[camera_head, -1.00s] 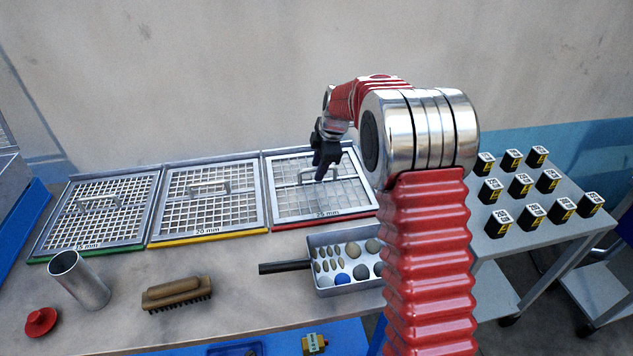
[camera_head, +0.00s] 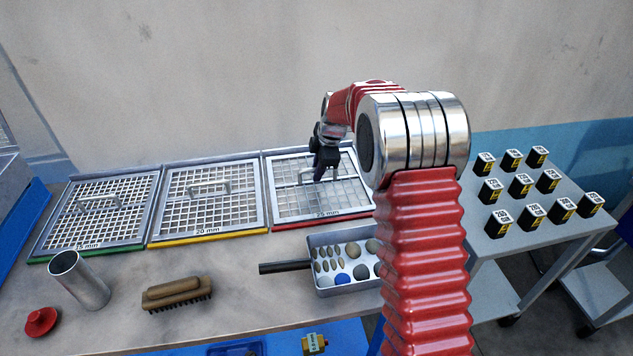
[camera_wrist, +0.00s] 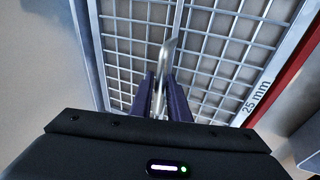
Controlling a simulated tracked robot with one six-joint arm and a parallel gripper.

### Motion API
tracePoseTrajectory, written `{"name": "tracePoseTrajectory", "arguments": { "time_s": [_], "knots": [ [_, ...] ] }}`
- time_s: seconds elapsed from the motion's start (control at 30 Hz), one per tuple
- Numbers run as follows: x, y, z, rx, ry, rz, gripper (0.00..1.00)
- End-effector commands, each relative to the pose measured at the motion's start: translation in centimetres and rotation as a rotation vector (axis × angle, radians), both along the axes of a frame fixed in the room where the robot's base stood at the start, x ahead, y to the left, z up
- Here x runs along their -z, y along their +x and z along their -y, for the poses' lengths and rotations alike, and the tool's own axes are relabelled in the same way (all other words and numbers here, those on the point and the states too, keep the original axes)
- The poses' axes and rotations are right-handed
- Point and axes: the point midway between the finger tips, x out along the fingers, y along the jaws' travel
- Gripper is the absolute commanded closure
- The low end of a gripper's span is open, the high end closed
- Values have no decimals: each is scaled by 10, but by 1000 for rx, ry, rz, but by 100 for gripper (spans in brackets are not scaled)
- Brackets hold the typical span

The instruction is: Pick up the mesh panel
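The mesh panel with the red front edge and the "25 mm" mark (camera_head: 268,197) lies flat at the right end of the row of three. Its metal bar handle (camera_wrist: 171,45) stands up from the grid. My gripper (camera_head: 327,176) is over this panel, pointing down at the handle. In the wrist view its two dark fingers (camera_wrist: 160,78) are apart, one on each side of the handle. They look open; contact with the handle cannot be made out.
A yellow-edged 20 mm panel (camera_head: 208,233) and a green-edged panel (camera_head: 95,249) lie to the left. Black cubes stand on a side table (camera_head: 478,226).

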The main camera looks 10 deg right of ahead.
Motion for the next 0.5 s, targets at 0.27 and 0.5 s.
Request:
{"name": "tracePoseTrajectory", "arguments": {
  "time_s": [0.27, 0.5],
  "knots": [
    [0, 0, 0, 0, 0, 0, 100],
    [0, 0, 0, 1, 0, 0, 100]
  ]
}}
